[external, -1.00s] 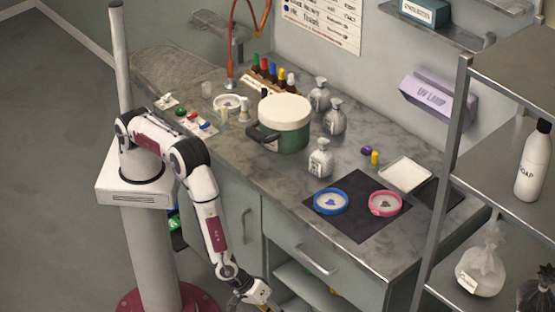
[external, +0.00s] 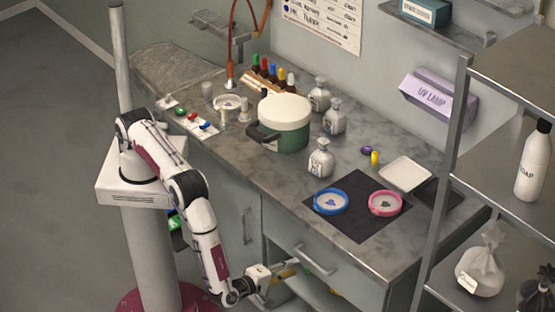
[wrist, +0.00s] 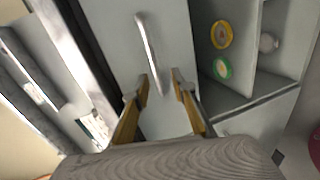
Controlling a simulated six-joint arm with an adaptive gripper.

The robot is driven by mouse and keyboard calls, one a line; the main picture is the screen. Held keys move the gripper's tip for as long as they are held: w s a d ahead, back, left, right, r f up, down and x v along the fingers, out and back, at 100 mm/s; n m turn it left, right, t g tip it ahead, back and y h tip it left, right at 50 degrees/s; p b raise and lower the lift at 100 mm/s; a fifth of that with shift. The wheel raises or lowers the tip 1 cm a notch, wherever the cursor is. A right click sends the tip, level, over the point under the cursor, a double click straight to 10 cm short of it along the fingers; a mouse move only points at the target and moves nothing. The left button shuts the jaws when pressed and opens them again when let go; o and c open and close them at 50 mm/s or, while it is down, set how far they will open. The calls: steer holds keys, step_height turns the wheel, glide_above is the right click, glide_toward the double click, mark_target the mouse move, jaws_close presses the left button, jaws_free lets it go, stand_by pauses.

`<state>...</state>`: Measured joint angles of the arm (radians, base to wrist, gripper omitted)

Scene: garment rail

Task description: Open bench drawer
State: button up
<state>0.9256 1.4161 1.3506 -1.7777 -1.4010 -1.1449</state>
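The bench drawer (external: 345,276) is closed under the worktop, with a pale bar handle (external: 316,260) on its front. In the wrist view the drawer front (wrist: 178,30) fills the upper middle and the handle (wrist: 148,42) runs towards the fingertips. My gripper (external: 296,267) is low in front of the bench, just left of and below the handle.
An open shelf (wrist: 235,102) below the drawer holds yellow and green round items. A cupboard door (external: 235,215) is left of the drawer. A metal rack (external: 450,165) stands at the right. The worktop holds a green pot (external: 285,140), bottles and dishes.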

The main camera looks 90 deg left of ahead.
mark_target(306, 259)
steer(key=shift+a+r+n, duration=0.15)
steer(key=shift+r+n, duration=0.15)
steer(key=shift+r, duration=0.1)
steer(key=shift+x, duration=3.85)
steer(key=shift+a+r, duration=0.1)
jaws_close()
